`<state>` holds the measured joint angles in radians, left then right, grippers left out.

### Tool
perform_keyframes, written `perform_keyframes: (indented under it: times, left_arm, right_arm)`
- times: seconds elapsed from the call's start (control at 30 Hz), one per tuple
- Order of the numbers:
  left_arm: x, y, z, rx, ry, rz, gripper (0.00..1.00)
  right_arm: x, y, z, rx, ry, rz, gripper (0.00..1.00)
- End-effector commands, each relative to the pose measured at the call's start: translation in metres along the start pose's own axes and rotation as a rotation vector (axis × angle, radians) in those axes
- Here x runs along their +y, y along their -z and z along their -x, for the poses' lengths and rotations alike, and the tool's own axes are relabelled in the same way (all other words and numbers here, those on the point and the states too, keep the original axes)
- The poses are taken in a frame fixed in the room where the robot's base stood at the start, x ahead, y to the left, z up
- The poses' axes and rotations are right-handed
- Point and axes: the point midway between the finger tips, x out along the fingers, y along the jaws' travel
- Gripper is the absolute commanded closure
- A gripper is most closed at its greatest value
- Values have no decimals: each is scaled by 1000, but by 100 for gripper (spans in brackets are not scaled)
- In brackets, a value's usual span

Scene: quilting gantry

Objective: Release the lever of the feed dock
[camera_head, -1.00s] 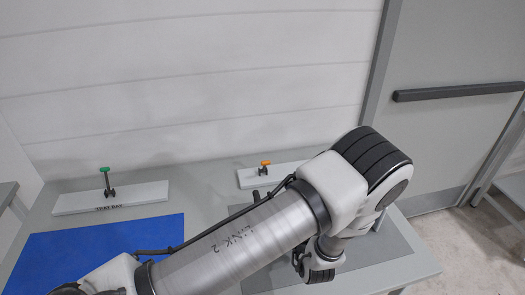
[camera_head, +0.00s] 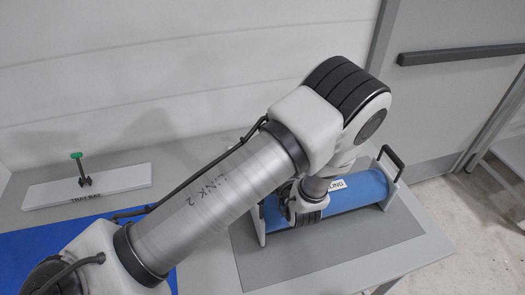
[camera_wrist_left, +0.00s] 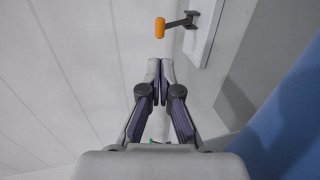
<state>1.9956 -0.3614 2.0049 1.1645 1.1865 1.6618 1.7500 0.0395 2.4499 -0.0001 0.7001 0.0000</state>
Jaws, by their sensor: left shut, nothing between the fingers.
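In the left wrist view an orange-tipped lever (camera_wrist_left: 160,27) sticks out on a dark arm from a white board (camera_wrist_left: 207,35). I take it for the feed dock's lever, but no label on that board is readable. My left gripper (camera_wrist_left: 160,66) is shut and empty, its tips pointing at the orange knob with a small gap in the picture; I cannot tell the depth. In the head view my arm hides the orange lever, its board and the left gripper's fingers. My right gripper is in neither view.
A green-tipped lever (camera_head: 76,156) stands on a labelled white board (camera_head: 122,178) at the left. A blue roll (camera_head: 355,190) with dark handles lies on a grey mat (camera_head: 330,244) under my arm. A blue sheet (camera_head: 30,250) covers the table's left part.

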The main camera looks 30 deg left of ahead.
Motion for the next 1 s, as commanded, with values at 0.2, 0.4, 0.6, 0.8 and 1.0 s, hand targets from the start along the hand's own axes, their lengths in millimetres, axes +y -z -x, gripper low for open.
perform_keyframes:
  times: [0.2, 0.4, 0.6, 0.8, 1.0]
  left_arm:
    - [-5, 1, -47, 4, 2, 6, 100]
    - [-3, 1, -89, 4, 0, 4, 100]
    - [-1, 0, -115, 0, 0, 1, 100]
    - [0, 0, -119, 0, 0, 0, 100]
    - [0, 0, -119, 0, 1, 0, 100]
  right_arm:
    - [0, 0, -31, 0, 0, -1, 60]
    - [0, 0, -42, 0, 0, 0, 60]
    - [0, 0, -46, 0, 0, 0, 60]
    - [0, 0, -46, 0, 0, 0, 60]
    - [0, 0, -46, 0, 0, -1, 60]
